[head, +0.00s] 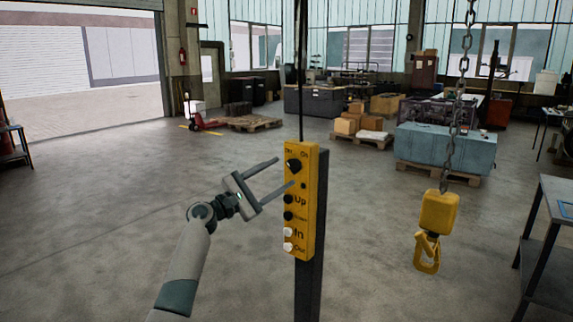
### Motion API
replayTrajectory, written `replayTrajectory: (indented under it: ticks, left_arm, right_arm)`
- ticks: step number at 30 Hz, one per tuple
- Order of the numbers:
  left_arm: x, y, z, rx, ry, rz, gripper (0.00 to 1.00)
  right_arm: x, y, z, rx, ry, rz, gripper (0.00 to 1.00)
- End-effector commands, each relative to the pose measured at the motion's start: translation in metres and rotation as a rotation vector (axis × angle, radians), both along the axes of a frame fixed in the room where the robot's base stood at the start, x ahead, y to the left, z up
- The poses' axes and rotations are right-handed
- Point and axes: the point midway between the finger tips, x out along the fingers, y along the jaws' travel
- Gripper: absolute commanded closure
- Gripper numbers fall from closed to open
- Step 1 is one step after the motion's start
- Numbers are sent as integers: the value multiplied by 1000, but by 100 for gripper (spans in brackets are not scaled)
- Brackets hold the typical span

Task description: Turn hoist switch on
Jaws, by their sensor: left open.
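The yellow hoist control box (311,208) hangs on a black cable in front of a dark post (317,268), in the middle of the head view. Its black rotary switch (293,165) sits at the top, under small "Off" and "On" lettering. I cannot tell which way the switch points. Below it are black buttons marked "Up" and "Down" and white buttons marked "In" and "Out". My left gripper (284,173) is open and empty, just left of the box. Its fingers point right; one tip is near the switch and the other overlaps the box edge. Contact is unclear. My right gripper is out of view.
A yellow hoist hook (428,250) hangs on a chain (456,110) to the right. A grey table (550,215) stands at the right edge. A blue-grey block (446,148) on a pallet and several boxes stand behind.

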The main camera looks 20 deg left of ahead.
Motion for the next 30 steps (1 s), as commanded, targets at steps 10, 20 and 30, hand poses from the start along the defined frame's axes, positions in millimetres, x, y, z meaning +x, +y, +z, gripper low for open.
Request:
replayTrajectory:
  ticks: [10,20,30]
  left_arm:
    - [26,-19,9,-1,1,0,45]
    - [28,-20,9,0,1,1,45]
    - [27,-20,9,1,0,0,86]
  right_arm:
    - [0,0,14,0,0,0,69]
    - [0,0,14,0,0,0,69]
    - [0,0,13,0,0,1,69]
